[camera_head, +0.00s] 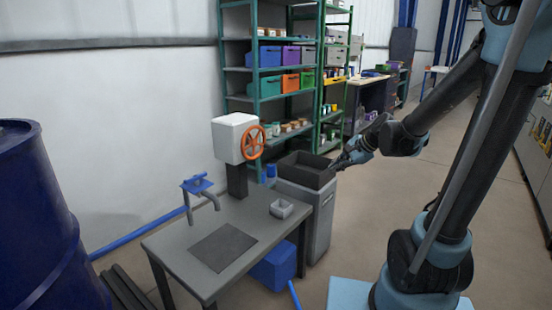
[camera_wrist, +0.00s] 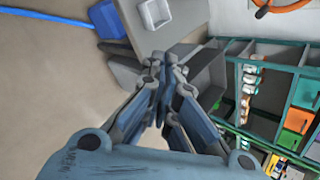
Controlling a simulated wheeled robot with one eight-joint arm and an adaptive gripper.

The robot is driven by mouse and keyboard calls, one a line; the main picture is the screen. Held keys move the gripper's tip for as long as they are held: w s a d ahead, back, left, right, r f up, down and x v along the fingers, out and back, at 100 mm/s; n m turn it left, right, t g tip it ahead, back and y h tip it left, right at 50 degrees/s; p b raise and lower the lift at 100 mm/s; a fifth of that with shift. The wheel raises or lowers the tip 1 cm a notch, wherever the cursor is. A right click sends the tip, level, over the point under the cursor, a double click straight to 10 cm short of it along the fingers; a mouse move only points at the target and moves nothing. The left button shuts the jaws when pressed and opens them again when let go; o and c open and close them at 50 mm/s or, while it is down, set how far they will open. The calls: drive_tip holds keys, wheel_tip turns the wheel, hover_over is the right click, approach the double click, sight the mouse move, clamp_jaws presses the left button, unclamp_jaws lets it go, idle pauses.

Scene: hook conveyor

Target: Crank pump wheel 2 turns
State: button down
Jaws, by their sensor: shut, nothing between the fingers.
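The pump wheel (camera_head: 253,142) is an orange spoked handwheel on the side of a white box (camera_head: 233,136). A dark post (camera_head: 237,181) holds the box above the back of a grey table (camera_head: 170,246). In the wrist view only part of the orange wheel (camera_wrist: 283,6) shows, at the top right edge. My gripper (camera_head: 334,168) is to the right of the wheel and apart from it, by the rim of a dark bin. Its fingers (camera_wrist: 158,58) are together and empty in the wrist view. The wheel's far side is hidden.
The table carries a small grey tray (camera_head: 282,208), a dark mat (camera_head: 222,247) and a blue-handled tap (camera_head: 197,184). Green shelves (camera_head: 253,50) stand behind; a blue barrel (camera_head: 40,220) is left.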

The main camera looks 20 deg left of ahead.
drive_tip(key=w+a+f+m+y, duration=0.3)
drive_tip(key=w+a+m, duration=0.3)
drive_tip(key=a, duration=0.8)
drive_tip(key=w+a+f+m+y, duration=0.3)
drive_tip(key=w+a+m, duration=0.3)
drive_tip(key=w+a, duration=0.5)
drive_tip(key=shift+w+a+t, duration=0.3)
drive_tip(key=shift+a+t, duration=0.1)
drive_tip(key=shift+a, duration=1.45)
drive_tip(key=shift+a, duration=0.1)
